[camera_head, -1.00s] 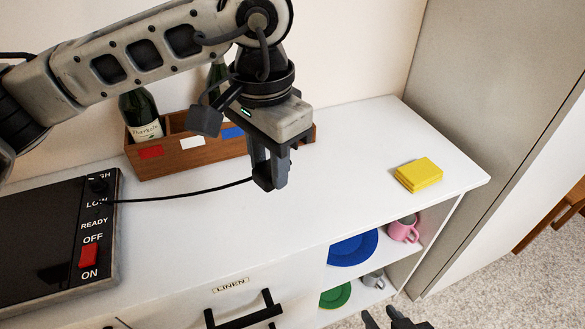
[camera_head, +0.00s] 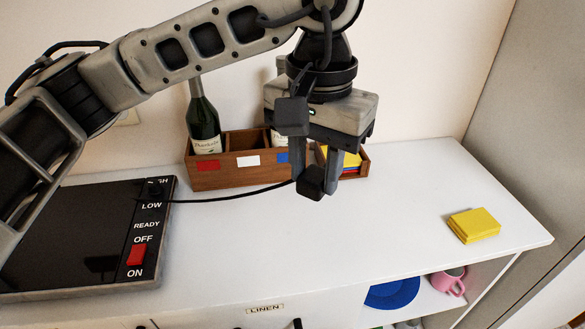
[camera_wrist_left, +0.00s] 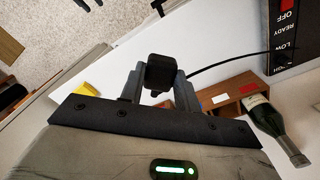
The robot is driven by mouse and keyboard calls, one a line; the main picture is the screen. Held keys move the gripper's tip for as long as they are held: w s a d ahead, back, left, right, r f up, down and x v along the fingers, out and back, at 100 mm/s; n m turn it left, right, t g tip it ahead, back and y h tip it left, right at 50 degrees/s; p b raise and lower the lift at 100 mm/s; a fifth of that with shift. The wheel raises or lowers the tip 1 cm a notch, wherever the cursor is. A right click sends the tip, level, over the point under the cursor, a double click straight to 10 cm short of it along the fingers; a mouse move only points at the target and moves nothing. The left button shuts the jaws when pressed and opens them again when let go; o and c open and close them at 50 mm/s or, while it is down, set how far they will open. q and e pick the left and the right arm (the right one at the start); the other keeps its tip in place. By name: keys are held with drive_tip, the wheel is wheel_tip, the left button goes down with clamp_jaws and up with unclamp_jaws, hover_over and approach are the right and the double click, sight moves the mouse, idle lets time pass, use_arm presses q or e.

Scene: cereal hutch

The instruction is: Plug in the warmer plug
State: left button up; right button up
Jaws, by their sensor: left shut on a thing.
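My left gripper (camera_head: 322,186) is shut on the black warmer plug (camera_head: 311,181) and holds it above the white counter. The plug (camera_wrist_left: 160,70) also shows between the fingers in the left wrist view. Its black cord (camera_head: 235,196) runs left to the warmer (camera_head: 85,235), a flat black unit with a red switch (camera_head: 137,254) near OFF and ON. A pale plate (camera_head: 128,117) on the wall, partly hidden by my left arm, may be a socket; its face cannot be made out. My right gripper is outside the head view; dark prongs at the wrist view's top may be it.
A wooden box (camera_head: 228,175) with bottles stands against the wall, just behind the plug. Yellow squares (camera_head: 473,225) lie stacked at the counter's right. A blue plate (camera_head: 392,294) and pink mug (camera_head: 449,282) sit on the shelf below. The counter's middle is clear.

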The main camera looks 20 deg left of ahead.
use_arm(q)
drive_tip(key=w+d+n, duration=0.3)
drive_tip(key=w+d, duration=0.2)
drive_tip(key=d, duration=0.2)
drive_tip(key=shift+d, duration=0.15)
drive_tip(key=s+a+f, duration=0.2)
drive_tip(key=a+f, duration=0.5)
drive_tip(key=a, duration=0.2)
drive_tip(key=s+a+f, duration=0.2)
drive_tip(key=a+f, duration=0.4)
drive_tip(key=a, duration=0.4)
drive_tip(key=shift+s+f, duration=0.4)
